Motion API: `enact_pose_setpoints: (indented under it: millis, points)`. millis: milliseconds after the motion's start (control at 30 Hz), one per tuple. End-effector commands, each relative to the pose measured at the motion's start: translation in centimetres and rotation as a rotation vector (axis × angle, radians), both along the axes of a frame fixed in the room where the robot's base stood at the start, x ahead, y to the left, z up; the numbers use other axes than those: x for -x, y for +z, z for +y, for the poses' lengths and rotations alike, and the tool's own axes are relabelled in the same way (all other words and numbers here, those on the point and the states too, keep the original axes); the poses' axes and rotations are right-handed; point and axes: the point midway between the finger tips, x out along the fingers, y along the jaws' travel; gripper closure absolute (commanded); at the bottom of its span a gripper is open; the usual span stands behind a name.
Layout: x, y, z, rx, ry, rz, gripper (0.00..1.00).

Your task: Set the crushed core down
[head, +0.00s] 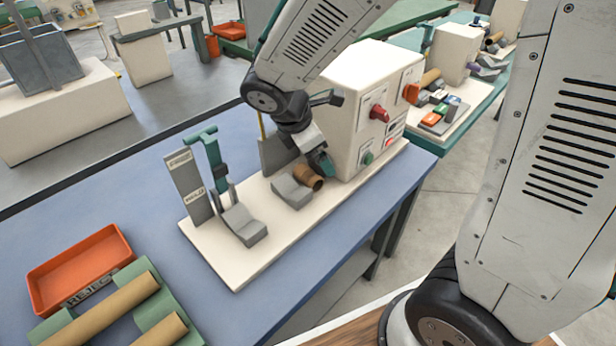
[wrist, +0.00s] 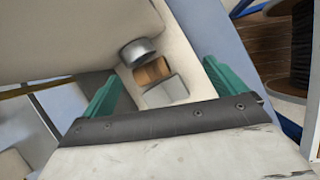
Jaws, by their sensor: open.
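A short brown core (head: 308,177) sits on the machine's cream base, beside or against a grey angled block (head: 290,192). In the wrist view the core (wrist: 152,71) lies between a grey round spindle end (wrist: 138,51) and the grey block (wrist: 165,92). Whether the core rests on the block or on the spindle I cannot tell, and no crushing is clear. My gripper (head: 322,162) is just above and behind the core. In the wrist view its teal fingers are spread wide, one on each side of the core, holding nothing.
An orange tray (head: 80,262), its label partly hidden, stands at the left of the blue table (head: 130,190). Long brown cores (head: 110,308) lie on a green rack before it. The white control box (head: 372,95) stands close by my gripper. A second grey block (head: 243,225) stands left.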

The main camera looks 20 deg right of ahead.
Motion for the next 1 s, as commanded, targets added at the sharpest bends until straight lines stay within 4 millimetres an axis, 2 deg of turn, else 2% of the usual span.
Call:
enact_pose_setpoints:
  millis: [33, 100, 333, 900, 1000]
  points:
    - [-0.8, -1.3, 0.8, 0.025, 0.081, 0.032, 0.04]
    - [-1.7, -2.7, 1.7, 0.050, 0.176, 0.064, 0.04]
    - [-3.1, -5.1, 3.0, 0.092, 0.337, 0.119, 0.04]
    - [-4.8, -11.0, -0.5, 0.094, 0.344, 0.122, 0.04]
    - [-4.9, -11.5, -0.8, 0.093, 0.342, 0.120, 0.04]
